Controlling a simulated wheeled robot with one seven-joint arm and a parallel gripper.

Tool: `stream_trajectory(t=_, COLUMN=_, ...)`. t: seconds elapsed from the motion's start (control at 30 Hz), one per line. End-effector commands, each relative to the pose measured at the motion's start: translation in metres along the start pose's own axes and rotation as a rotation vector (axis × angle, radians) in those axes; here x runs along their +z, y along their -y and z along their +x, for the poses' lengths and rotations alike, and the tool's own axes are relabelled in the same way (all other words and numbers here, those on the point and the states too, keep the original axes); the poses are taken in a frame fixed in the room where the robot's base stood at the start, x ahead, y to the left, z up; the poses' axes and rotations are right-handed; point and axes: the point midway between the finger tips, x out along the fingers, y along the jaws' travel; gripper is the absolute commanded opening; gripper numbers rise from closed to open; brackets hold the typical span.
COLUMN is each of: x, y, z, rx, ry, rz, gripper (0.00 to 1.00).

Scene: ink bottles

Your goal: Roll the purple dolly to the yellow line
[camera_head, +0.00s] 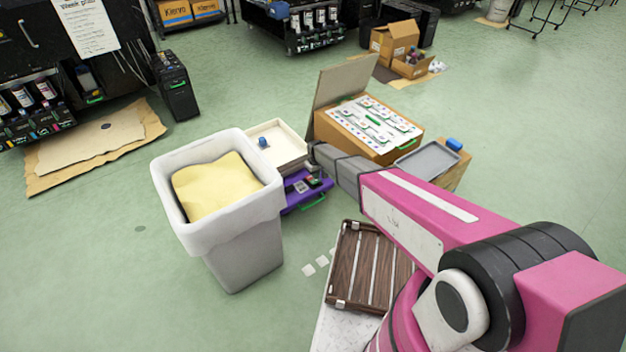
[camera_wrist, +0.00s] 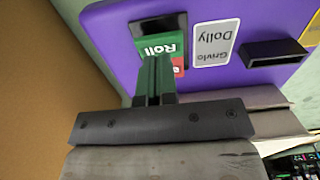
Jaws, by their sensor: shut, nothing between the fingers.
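The purple dolly (camera_head: 292,198) stands on the floor between the white bin and the brown carton, partly hidden by the bin and my arm. In the wrist view, its purple face (camera_wrist: 110,40) fills the upper middle. That face carries a green "Roll" panel (camera_wrist: 160,46) in a dark frame and a pale label reading "Grivlo Dolly" (camera_wrist: 215,42). My gripper (camera_wrist: 154,62) is shut and empty, with its fingertips over the lower part of the "Roll" panel. Whether they touch it, I cannot tell. I cannot make out a yellow line on the floor.
The white bin (camera_head: 245,240) with yellow contents stands just left of the dolly. A brown carton (camera_head: 350,148) and a cream tray (camera_head: 285,140) are close behind. A wooden slatted rack (camera_head: 355,270) lies in front. Green floor is open at far left and right.

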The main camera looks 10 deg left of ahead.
Motion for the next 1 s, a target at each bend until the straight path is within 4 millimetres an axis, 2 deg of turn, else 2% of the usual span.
stream_trajectory(t=1.0, x=0.000, y=0.000, z=0.013, rx=0.000, ry=0.000, rz=0.000, gripper=0.00)
